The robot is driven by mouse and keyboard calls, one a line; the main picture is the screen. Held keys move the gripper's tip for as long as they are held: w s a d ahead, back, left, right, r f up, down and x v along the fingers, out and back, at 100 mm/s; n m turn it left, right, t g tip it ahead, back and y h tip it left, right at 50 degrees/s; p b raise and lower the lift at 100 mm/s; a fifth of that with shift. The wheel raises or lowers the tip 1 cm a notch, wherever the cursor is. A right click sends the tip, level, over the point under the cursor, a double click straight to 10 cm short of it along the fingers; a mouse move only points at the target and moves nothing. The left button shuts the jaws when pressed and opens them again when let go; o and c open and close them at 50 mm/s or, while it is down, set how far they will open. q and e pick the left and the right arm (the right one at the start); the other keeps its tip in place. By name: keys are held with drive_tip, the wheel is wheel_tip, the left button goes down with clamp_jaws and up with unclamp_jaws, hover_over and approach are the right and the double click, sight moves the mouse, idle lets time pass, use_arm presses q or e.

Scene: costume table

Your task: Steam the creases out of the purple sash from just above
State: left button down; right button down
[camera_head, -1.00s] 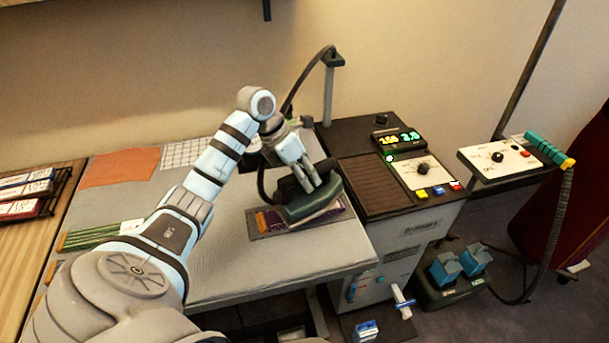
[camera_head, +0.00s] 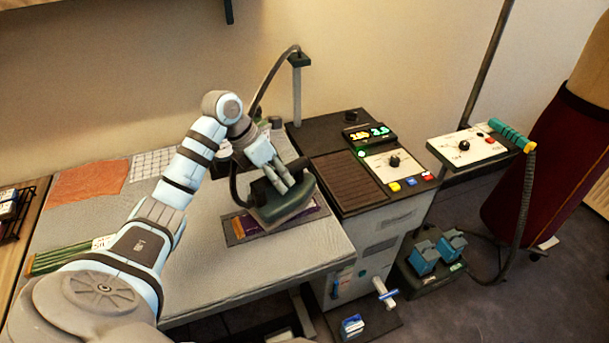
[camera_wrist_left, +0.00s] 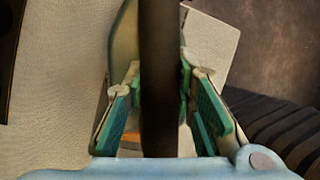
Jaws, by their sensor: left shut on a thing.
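My left gripper (camera_head: 281,179) is shut on the dark handle of a green steam iron (camera_head: 285,208). In the left wrist view the handle (camera_wrist_left: 158,70) runs between my left gripper's green-padded fingers (camera_wrist_left: 160,108). The purple sash (camera_head: 252,226) lies on a dark grey mat (camera_head: 232,240) near the table's right front, with an orange end at left. The iron is over the sash and hides its middle. I cannot tell whether a gap separates them. Any creases are hidden or too small to see. My right gripper is not in view.
A hose (camera_head: 265,85) runs from a post to the iron. A steam station (camera_head: 350,180) with a lit display stands right of the table. An orange cloth (camera_head: 88,181), a checked cloth (camera_head: 152,163) and green strips (camera_head: 60,260) lie at left. The table front (camera_head: 205,265) is clear.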

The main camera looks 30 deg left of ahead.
use_arm(q)
drive_tip(key=shift+r+p, duration=2)
drive_tip(key=shift+r, duration=0.6)
drive_tip(key=shift+f, duration=0.1)
drive_tip(key=shift+f+b, duration=0.25)
drive_tip(key=shift+b, duration=0.05)
drive_tip(key=shift+r, duration=0.1)
